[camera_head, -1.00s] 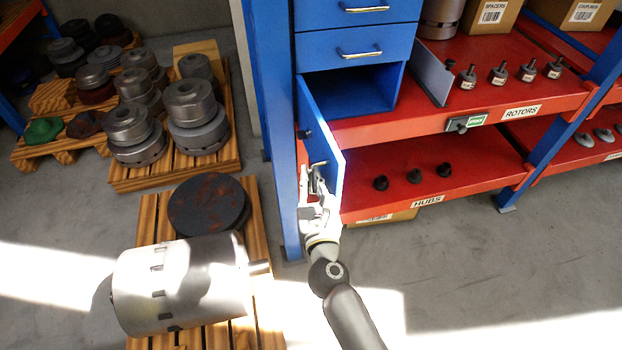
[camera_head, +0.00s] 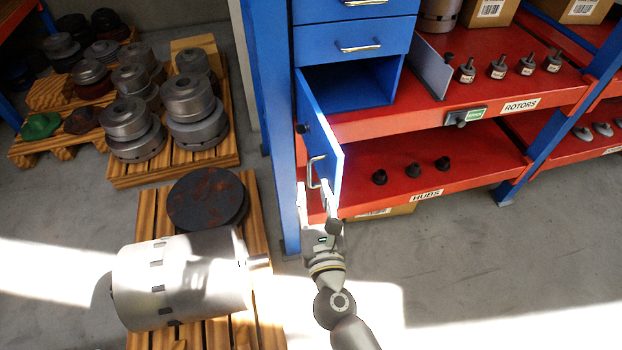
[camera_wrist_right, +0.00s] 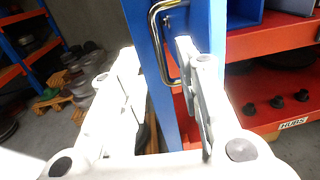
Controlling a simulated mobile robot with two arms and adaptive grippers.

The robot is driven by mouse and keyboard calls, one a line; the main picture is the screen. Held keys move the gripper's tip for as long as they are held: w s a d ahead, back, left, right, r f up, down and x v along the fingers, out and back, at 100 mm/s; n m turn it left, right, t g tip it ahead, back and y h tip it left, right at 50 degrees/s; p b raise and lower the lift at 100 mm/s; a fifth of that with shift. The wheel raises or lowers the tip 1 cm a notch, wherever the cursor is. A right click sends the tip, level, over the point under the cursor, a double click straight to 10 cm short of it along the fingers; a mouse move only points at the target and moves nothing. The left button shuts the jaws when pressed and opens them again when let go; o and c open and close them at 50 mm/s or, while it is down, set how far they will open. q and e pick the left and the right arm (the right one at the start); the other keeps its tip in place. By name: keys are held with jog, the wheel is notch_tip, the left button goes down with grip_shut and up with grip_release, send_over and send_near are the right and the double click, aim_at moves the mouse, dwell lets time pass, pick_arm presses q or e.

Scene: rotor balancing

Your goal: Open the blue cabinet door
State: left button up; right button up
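The blue cabinet door (camera_head: 320,125) stands swung open, its edge pointing towards me and the dark inside of the cabinet (camera_head: 362,88) showing behind it. A metal bar handle (camera_head: 312,172) is on the door's left face; it also shows in the right wrist view (camera_wrist_right: 153,40). My right gripper (camera_head: 315,190) is open just below and in front of the handle, fingers spread. In the wrist view the handle appears beyond and between the fingers, and the right finger overlaps the door (camera_wrist_right: 205,30). I cannot tell whether it touches. My left gripper is not in view.
Blue drawers (camera_head: 362,35) sit above the cabinet. A blue post (camera_head: 275,120) stands close left of the door. Red shelves (camera_head: 480,160) hold rotors and hubs to the right. A pallet with a large metal cylinder (camera_head: 185,278) is at the lower left. Floor at lower right is clear.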

jog(key=s, duration=0.5)
jog(key=shift+s+d, duration=0.3)
jog(key=shift+d, duration=0.05)
jog(key=shift+f, duration=0.1)
jog(key=s+d+f+n+g, duration=0.25)
jog(key=f+n, duration=0.55)
jog(key=f, duration=0.4)
jog(key=s+d+f+n+g+y, duration=0.1)
jog(key=s+f+n+g, duration=0.25)
jog(key=f+n, duration=0.55)
jog(key=s+d+f+n+g, duration=0.25)
jog(key=f+n, duration=0.35)
jog(key=f, duration=0.8)
jog(key=s+d+f+n+g+h, duration=0.1)
jog(key=s+d+f+n, duration=0.3)
jog(key=s, duration=0.4)
jog(key=s+d+f+n+g+h, duration=0.1)
jog(key=s+d+f+n+g, duration=0.3)
jog(key=s+d+f+n, duration=0.1)
jog(key=s+d+f+n+g+h, duration=0.1)
jog(key=s+d+f+n+g, duration=0.2)
jog(key=s+d+f+n, duration=0.2)
jog(key=s+d+f, duration=0.1)
jog(key=s+f, duration=0.2)
jog(key=s, duration=0.4)
jog(key=shift+d+h, duration=0.3)
